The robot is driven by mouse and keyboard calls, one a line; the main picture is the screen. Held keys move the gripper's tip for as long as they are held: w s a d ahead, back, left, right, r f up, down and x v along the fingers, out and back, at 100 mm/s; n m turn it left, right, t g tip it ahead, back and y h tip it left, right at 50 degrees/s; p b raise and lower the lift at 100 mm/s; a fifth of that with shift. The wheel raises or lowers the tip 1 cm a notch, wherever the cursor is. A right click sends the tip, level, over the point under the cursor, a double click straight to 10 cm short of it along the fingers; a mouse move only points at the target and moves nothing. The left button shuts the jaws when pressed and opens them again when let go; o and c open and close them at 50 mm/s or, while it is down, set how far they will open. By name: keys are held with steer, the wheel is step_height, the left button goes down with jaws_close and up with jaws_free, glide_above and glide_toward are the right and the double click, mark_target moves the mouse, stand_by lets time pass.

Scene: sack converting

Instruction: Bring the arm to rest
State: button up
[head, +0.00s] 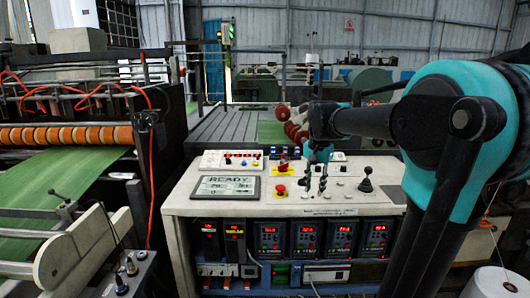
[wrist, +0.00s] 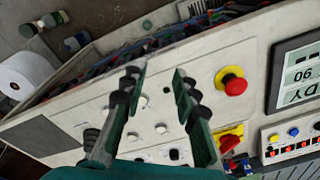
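My gripper (head: 316,188) hangs over the control console (head: 330,211), its fingers pointing down toward the sloped panel. In the wrist view my gripper (wrist: 158,74) has its two fingers spread apart, with only bare panel and small buttons seen between them. It holds nothing. My teal and black arm reaches in from the right in the head view. Whether the fingertips touch the panel is hard to tell.
The panel carries a red mushroom button (head: 281,190), a yellow-and-red switch (head: 283,167), a display reading READY (head: 227,186) and a black joystick (head: 366,182). A roller machine (head: 65,135) with green web stands left. A white roll (head: 495,283) sits lower right.

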steer(key=s+d+f+n+t, duration=0.2)
steer(key=s+f+n, duration=0.5)
steer(key=s+f, duration=1.2)
step_height(320, 180, down, 3)
steer(key=shift+d+r+t, duration=0.1)
steer(key=shift+d+t, duration=0.3)
steer(key=shift+t, duration=0.2)
steer(key=shift+c, duration=0.4)
